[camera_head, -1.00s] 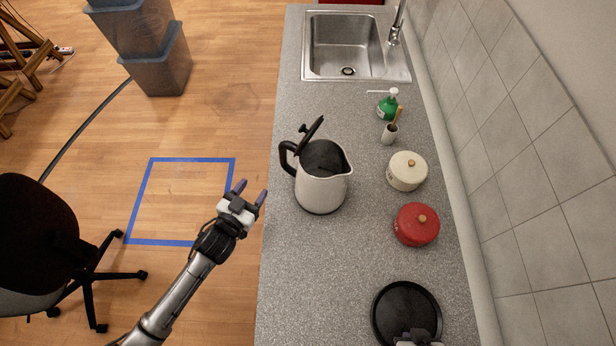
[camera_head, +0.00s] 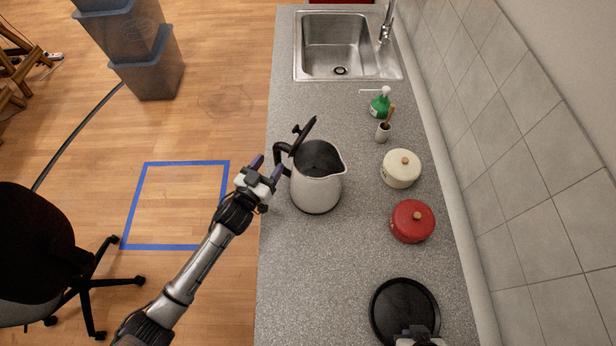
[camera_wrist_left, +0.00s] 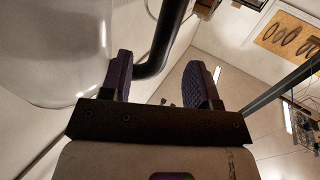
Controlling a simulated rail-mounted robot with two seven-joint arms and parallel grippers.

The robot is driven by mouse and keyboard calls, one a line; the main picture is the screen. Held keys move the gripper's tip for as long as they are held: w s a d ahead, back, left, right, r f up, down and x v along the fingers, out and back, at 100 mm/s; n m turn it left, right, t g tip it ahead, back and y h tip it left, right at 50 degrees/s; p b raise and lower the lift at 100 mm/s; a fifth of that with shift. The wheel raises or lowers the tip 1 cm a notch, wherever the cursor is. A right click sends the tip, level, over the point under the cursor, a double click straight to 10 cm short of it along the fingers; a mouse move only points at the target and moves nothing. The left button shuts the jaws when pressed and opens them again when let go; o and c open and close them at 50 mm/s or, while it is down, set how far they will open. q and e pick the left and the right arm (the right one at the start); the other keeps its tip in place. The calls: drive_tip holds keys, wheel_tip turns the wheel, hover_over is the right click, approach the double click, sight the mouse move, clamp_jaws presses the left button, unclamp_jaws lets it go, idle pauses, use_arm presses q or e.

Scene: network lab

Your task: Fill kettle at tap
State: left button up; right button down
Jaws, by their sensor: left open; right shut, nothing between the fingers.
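The white kettle (camera_head: 318,190) stands upright on the grey counter with its black lid raised and its dark inside showing. Its black handle (camera_head: 280,155) is on the left side and its spout points right. My left gripper (camera_head: 267,168) is open beside the handle. In the left wrist view the handle (camera_wrist_left: 160,45) shows at the two fingers (camera_wrist_left: 165,85), with the pale kettle body (camera_wrist_left: 55,50) at the left; I cannot tell whether they touch. The tap (camera_head: 387,22) stands at the sink (camera_head: 340,42). My right gripper (camera_head: 418,338) is barely in view at the bottom edge.
A black round tray (camera_head: 378,310), a red pot (camera_head: 412,221), a cream pot (camera_head: 401,169), a utensil cup (camera_head: 383,133) and a green soap bottle (camera_head: 380,105) line the wall side. The counter between kettle and sink is clear.

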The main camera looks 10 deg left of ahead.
sight(275, 155)
use_arm(q)
drive_tip(key=shift+x, duration=2.55)
drive_tip(key=shift+c, duration=0.3)
clamp_jaws()
drive_tip(key=shift+r, duration=0.2)
